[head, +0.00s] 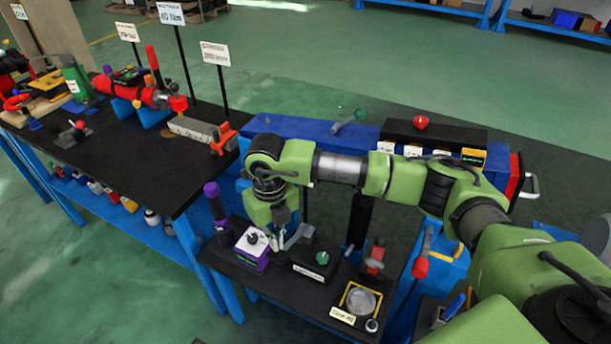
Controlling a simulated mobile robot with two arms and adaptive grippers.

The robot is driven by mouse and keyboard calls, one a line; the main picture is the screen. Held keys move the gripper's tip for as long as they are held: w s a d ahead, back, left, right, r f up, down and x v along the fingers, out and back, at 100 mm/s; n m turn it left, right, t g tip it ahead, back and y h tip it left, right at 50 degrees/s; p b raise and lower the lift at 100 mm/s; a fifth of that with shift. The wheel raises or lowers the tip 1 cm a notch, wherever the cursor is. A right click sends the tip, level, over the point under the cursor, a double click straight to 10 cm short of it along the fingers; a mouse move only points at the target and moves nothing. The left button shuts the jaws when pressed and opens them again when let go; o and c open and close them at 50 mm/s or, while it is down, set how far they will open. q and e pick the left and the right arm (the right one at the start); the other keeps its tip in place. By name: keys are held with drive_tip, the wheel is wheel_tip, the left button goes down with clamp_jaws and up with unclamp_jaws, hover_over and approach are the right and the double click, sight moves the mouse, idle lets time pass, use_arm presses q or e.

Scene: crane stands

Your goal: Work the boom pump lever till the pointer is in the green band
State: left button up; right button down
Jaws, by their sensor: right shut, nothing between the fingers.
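My right gripper (284,238) hangs from the green arm that comes in from the right. It is shut and empty, pointing down just above the front black bench, beside a purple-and-white box (251,250) with a dark knob on top. A lever with a purple grip (212,192) stands up at the left end of this bench. A lever with a red grip (421,264) stands further right. I cannot tell which one is the boom pump lever. No pointer or green band can be made out at this size. My left gripper is out of view.
A black box with a green knob (322,258) and a yellow-framed round dish (361,300) sit close right of the gripper. A blue unit (310,127) stands behind. The left bench (130,155) carries red machines, with sign posts behind. Green floor is clear at lower left.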

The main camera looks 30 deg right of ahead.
sight(278, 254)
drive_tip(key=shift+f+b, duration=4.05)
drive_tip(key=shift+f, duration=1)
drive_tip(key=shift+d+r+p, duration=0.1)
drive_tip(key=shift+r+p, duration=1.45)
drive_tip(key=shift+r, duration=0.85)
wheel_tip(278, 254, up, 5)
drive_tip(key=p, duration=0.2)
drive_tip(key=shift+p, duration=0.4)
drive_tip(key=shift+r, duration=0.15)
